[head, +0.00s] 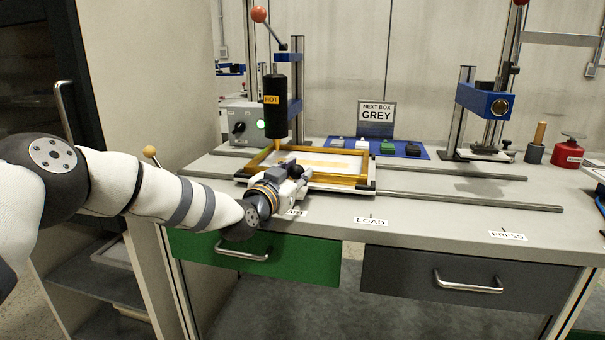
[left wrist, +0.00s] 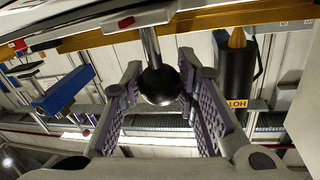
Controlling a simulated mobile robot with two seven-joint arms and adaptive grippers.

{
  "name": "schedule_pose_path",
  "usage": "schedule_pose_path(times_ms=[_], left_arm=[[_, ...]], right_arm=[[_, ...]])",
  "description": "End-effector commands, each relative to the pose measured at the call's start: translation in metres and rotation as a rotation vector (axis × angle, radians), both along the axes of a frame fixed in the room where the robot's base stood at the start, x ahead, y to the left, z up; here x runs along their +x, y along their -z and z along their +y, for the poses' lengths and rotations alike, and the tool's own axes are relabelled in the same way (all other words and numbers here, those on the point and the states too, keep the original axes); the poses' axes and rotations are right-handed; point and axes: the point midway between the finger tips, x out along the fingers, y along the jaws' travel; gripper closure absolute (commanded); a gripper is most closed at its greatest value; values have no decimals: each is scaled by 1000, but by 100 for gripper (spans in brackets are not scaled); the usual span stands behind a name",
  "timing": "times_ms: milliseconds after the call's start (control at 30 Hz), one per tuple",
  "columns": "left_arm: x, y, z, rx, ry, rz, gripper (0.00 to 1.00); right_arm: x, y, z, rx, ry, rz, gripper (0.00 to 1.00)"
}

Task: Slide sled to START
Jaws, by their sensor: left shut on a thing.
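The sled (head: 344,181), a yellow-framed tray with a pale inside, sits on two rails under the black HOT cylinder (head: 276,105). Its front edge lies behind the partly hidden START label (head: 294,212) and reaches right toward the LOAD label (head: 370,221). My left gripper (head: 299,180) is at the sled's front edge. In the left wrist view, its purple-padded fingers are shut on a black ball knob (left wrist: 160,83) on a metal rod. The gripper hides the knob in the head view. My right gripper is not in view.
The rails (head: 470,199) run clear to the right past LOAD toward the PRESS label (head: 508,235). A blue press (head: 486,101) stands at the back right. A blue mat (head: 413,152) with small blocks lies behind the sled. Green (head: 300,262) and grey (head: 440,298) drawers are shut below.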

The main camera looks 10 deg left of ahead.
Motion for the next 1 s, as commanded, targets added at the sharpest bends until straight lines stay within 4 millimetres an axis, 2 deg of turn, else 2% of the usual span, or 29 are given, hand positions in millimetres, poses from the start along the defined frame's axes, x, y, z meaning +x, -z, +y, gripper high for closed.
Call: schedule_pose_path(times_ms=[233, 267, 333, 633, 733, 867, 1000], left_arm=[[0, 1, 0, 0, 0, 2, 100], [0, 1, 0, 0, 0, 2, 68], [0, 1, 0, 0, 0, 1, 52], [0, 0, 0, 1, 0, 0, 51], [-8, 0, 2, 1, 1, 1, 51], [-35, 0, 7, -2, 1, 2, 51], [-71, 0, 14, -1, 0, 2, 51]], right_arm=[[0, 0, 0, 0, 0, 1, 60], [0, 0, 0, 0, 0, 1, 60], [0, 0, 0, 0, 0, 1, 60], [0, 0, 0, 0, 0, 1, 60], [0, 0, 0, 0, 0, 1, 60], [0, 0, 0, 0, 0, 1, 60], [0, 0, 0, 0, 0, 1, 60]])
